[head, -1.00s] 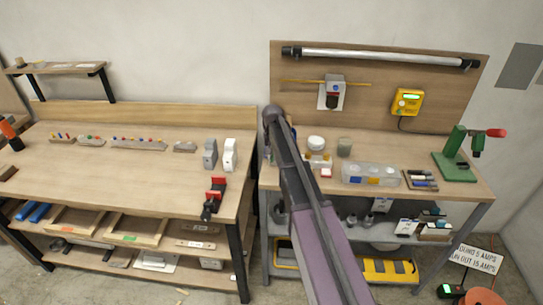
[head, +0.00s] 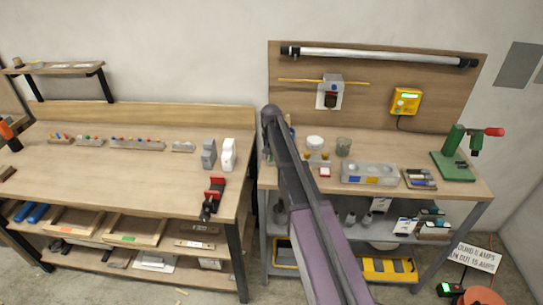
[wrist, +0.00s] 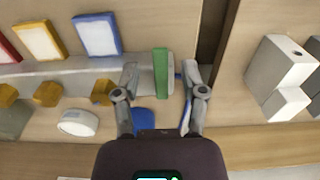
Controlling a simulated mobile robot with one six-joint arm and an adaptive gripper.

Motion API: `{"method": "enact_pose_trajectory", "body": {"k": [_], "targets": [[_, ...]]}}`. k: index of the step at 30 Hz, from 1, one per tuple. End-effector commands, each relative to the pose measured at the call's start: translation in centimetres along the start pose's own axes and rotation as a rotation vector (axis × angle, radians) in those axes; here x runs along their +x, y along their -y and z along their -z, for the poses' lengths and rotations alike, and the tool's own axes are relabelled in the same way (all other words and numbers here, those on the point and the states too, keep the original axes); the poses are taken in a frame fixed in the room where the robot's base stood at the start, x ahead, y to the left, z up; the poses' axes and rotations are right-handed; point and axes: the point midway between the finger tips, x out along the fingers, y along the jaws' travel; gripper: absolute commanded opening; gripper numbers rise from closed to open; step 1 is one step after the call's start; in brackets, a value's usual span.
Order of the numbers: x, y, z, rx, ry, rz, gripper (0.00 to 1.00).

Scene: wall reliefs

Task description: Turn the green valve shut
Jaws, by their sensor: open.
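In the wrist view, a green bar-shaped handle (wrist: 161,84), which looks like the valve's, stands lengthwise over a pale grey plate (wrist: 147,76). My gripper (wrist: 160,74) is open, with one finger on each side of the green handle. A gap shows between the handle and each finger; I cannot tell the depth between them. A blue part (wrist: 143,120) lies just below the handle, between the fingers. In the head view my arm shows, but my gripper and the green handle cannot be made out.
The wrist view shows a metal rail (wrist: 60,66), blue (wrist: 98,35) and yellow (wrist: 40,40) framed panels, a white ring (wrist: 78,122) and a grey block (wrist: 275,65) at right. The head view shows two benches, a yellow box (head: 406,101) and a green press (head: 455,150).

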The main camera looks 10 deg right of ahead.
Motion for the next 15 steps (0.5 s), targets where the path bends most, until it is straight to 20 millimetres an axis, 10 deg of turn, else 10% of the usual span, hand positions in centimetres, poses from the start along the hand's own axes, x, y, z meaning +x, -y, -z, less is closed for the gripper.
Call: {"method": "enact_pose_trajectory", "body": {"k": [15], "targets": [[-0.01,0.9,0.13,0.209,0.0,0.0,0.54]]}}
